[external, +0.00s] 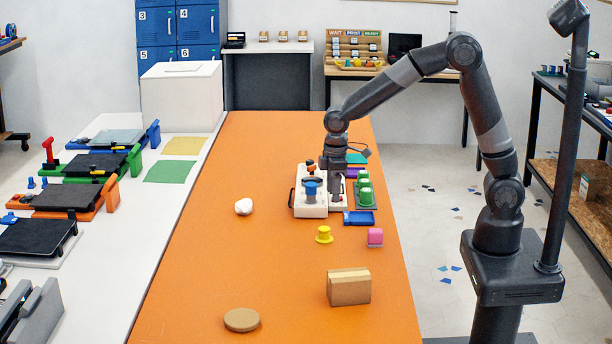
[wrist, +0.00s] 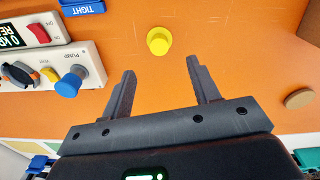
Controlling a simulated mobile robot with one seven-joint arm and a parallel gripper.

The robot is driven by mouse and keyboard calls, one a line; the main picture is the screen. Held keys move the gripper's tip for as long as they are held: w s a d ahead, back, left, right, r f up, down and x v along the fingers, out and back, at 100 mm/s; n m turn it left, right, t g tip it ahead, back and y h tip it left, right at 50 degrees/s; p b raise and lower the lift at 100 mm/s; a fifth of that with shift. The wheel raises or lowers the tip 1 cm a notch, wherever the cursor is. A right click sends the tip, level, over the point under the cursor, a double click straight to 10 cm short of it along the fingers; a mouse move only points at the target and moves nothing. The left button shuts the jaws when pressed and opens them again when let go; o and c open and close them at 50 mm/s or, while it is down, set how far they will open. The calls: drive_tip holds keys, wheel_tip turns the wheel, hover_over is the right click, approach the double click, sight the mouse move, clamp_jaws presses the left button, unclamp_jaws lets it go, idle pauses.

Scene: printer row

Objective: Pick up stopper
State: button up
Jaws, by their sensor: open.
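A small yellow stopper (external: 324,235) with a wide rim stands on the orange table top, in front of a white machine. It also shows in the wrist view (wrist: 158,40), just beyond the fingertips and roughly centred between them. My gripper (external: 335,196) points down over the white machine's area. In the wrist view its two fingers (wrist: 160,70) are wide apart with only bare orange table between them. The fingers and the stopper do not touch.
The white machine (external: 310,204) has a blue knob (wrist: 68,85). A blue tray (external: 359,218) and a pink block (external: 375,237) are close by. A cardboard box (external: 349,289), brown disc (external: 242,319) and white lump (external: 243,206) stand apart. The orange table's left front is clear.

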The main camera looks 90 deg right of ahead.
drive_tip(key=f, duration=0.1)
drive_tip(key=w+f, duration=0.1)
drive_tip(key=d+f, duration=0.1)
drive_tip(key=shift+w+f, duration=0.1)
drive_tip(key=shift+w, duration=0.2)
hover_over(324, 228)
drive_tip(key=f, duration=0.3)
drive_tip(key=s+f, duration=0.1)
drive_tip(key=shift+d+f, duration=0.25)
drive_tip(key=shift+f, duration=0.1)
drive_tip(key=shift+w+a+f, duration=0.1)
drive_tip(key=shift+w+f, duration=0.05)
drive_tip(key=shift+f, duration=0.8)
drive_tip(key=shift+w+a+f, duration=0.1)
drive_tip(key=shift+w+f, duration=0.05)
drive_tip(key=shift+f, duration=0.85)
drive_tip(key=shift+w+a+f, duration=0.1)
drive_tip(key=shift+w+f, duration=0.05)
drive_tip(key=shift+f, duration=0.8)
drive_tip(key=shift+c, duration=0.4)
drive_tip(key=c, duration=1)
drive_tip(key=shift+r, duration=0.1)
